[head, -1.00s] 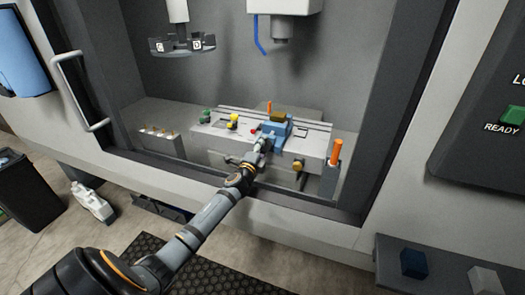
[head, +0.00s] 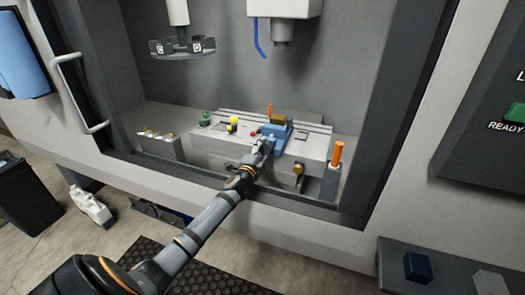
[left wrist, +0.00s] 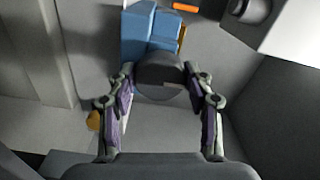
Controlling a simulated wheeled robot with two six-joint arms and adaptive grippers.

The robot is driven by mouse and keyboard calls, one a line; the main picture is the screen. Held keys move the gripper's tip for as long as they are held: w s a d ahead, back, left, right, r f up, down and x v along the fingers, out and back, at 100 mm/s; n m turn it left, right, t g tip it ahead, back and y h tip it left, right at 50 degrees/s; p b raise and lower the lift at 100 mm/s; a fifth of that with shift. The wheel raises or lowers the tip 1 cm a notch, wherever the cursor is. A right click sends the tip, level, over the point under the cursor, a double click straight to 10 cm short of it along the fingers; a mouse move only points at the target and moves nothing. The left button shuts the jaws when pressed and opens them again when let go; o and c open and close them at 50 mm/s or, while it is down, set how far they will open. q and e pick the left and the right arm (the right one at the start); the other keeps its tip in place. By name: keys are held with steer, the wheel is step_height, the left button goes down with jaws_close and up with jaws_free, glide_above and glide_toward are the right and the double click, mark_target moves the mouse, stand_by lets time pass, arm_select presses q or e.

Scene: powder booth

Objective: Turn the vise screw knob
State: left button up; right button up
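A blue vise (head: 272,133) stands on the grey machine bed inside the booth, with a yellowish block (head: 279,117) at its top. In the left wrist view the blue vise (left wrist: 140,35) is at the top, and a dark round knob (left wrist: 160,73) sticks out from it toward me. My left gripper (head: 263,146) is at the front of the vise. In the wrist view its two fingers (left wrist: 160,82) stand apart, one on each side of the knob. I cannot see clear contact with it. My right gripper is not in view.
An orange cylinder (head: 337,153) stands on a grey block right of the vise. Green, yellow and red knobs sit on the bed to its left. A tool head (head: 281,28) hangs above. The booth's front sill lies under my arm.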

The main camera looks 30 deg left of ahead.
arm_select(q)
steer(key=o, duration=0.5)
steer(key=shift+c, duration=0.2)
steer(key=v, duration=1.2)
